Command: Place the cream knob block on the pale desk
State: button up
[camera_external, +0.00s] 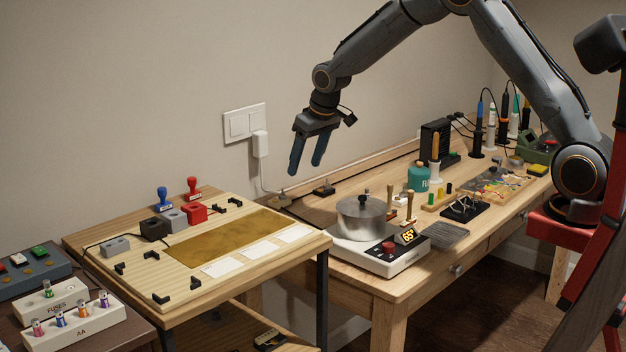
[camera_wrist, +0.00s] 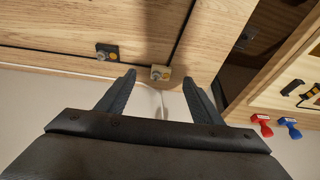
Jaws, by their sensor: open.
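The cream knob block (camera_external: 282,200) sits at the back left corner of the wooden workbench (camera_external: 310,215), close to the wall. In the wrist view the same block (camera_wrist: 160,73) shows between and beyond my fingertips, near a dark line on the wood. My gripper (camera_external: 305,168) is open and empty, pointing down above that corner; in the wrist view its fingers (camera_wrist: 159,79) stand apart on either side of the block. A pale wooden desk (camera_external: 190,318) stands left of the workbench, with a gold panel on its top.
A dark knob block (camera_external: 324,187) lies right of the cream one. Stamps (camera_external: 193,187), small blocks and black corner brackets occupy the pale desk. A wall socket with a plug (camera_external: 260,145) is behind my gripper.

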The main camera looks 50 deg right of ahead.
jog(key=s+d+g, duration=0.1)
jog(key=s+d, duration=0.1)
jog(key=s, duration=1.8)
jog(key=s+d+g, duration=0.2)
jog(key=s, duration=1.8)
jog(key=shift+s+f+g, duration=0.2)
jog(key=shift+f+g, duration=0.05)
jog(key=shift+g, duration=0.05)
jog(key=shift+d, duration=0.1)
